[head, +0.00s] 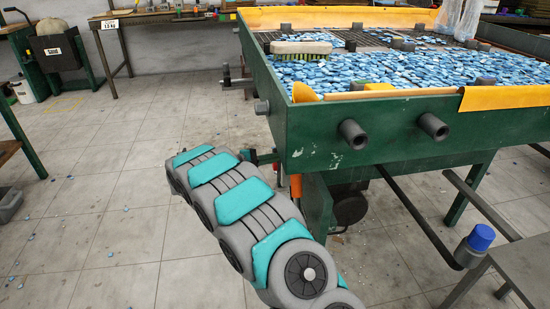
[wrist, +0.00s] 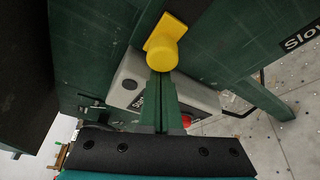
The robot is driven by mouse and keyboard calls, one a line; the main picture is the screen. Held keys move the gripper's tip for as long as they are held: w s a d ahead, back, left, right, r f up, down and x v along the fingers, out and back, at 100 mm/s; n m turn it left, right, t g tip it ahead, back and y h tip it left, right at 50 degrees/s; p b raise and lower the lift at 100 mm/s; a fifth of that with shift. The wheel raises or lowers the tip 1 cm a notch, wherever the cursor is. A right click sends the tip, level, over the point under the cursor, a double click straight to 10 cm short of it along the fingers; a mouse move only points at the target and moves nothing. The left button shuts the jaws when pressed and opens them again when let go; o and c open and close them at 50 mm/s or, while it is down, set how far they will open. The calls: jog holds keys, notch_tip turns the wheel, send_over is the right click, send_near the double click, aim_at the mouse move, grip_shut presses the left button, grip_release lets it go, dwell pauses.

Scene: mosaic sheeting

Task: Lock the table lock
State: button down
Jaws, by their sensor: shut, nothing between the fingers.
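The green table (head: 400,130) stands at the right in the head view, its tray full of blue mosaic pieces. In the wrist view a yellow knob (wrist: 163,50) with a squarish yellow plate sits against a green panel (wrist: 95,50); it may be the table lock, but its lock state cannot be told. My gripper (wrist: 161,78) is shut and empty, with its green fingertips right below the knob in the picture. Whether they touch it cannot be told. In the head view my arm reaches toward the table's near left corner, and the knob does not show.
A grey box (wrist: 130,75) with a red button (wrist: 187,120) lies behind my fingers. A brush (head: 300,48) rests on the mosaic pieces. A rail with a blue-capped end (head: 481,237) juts out at right. The tiled floor (head: 100,200) on the left is mostly free.

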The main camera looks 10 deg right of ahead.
jog(key=shift+s+b, duration=1.2)
jog(key=shift+s, duration=1.1)
jog(key=shift+a, duration=0.1)
